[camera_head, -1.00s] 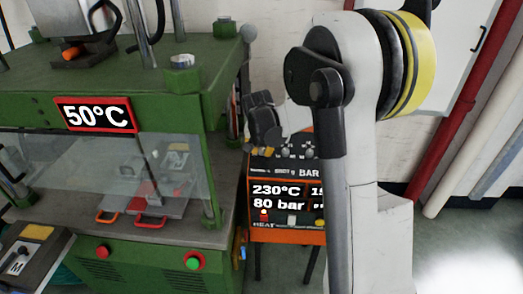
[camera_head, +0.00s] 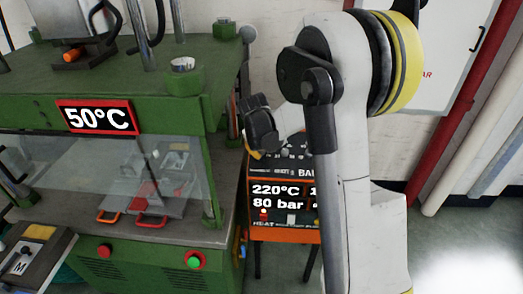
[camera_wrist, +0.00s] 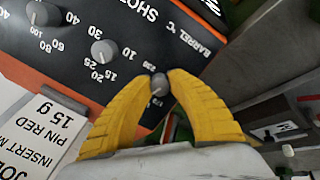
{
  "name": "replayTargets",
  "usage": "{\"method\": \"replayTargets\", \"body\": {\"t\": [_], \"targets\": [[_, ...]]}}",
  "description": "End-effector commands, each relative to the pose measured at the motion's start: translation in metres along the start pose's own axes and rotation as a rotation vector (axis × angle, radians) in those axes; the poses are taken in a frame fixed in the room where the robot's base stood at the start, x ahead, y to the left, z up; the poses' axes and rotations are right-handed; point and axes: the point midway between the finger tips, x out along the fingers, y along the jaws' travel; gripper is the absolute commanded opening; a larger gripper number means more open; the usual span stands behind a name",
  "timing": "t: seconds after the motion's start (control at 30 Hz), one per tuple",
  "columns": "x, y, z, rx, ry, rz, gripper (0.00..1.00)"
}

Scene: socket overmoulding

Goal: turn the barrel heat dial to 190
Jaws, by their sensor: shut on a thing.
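The barrel heat dial (camera_wrist: 159,84) is a small grey round knob on the dark control panel (camera_wrist: 125,68), beside the "BARREL °C" lettering in the wrist view. The yellow fingers of my gripper (camera_wrist: 158,88) close on it from both sides. In the head view my gripper (camera_head: 256,150) is at the panel's upper left, and the dial is hidden there. The display (camera_head: 278,197) below reads 220°C and 80 bar; its right part is hidden by my arm.
Two other grey knobs (camera_wrist: 104,52) sit on the panel near the dial, with a white card (camera_wrist: 35,125) below them. The green press (camera_head: 150,255), showing 50°C, stands close to the left of the orange control unit (camera_head: 285,235). A red pipe (camera_head: 440,150) runs down the right wall.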

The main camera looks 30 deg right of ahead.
Motion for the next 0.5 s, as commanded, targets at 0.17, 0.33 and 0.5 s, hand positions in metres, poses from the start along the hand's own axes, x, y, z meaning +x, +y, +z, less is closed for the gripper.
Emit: {"method": "replayTargets", "body": {"t": [0.17,0.33,0.5], "targets": [[0.0001,-0.0001,0.0007,-0.134,0.000,0.006,0.00],[0.0001,0.0000,0.0007,-0.232,0.001,0.011,0.00],[0.0002,0.0001,0.0007,-0.294,0.002,0.014,0.00]]}}
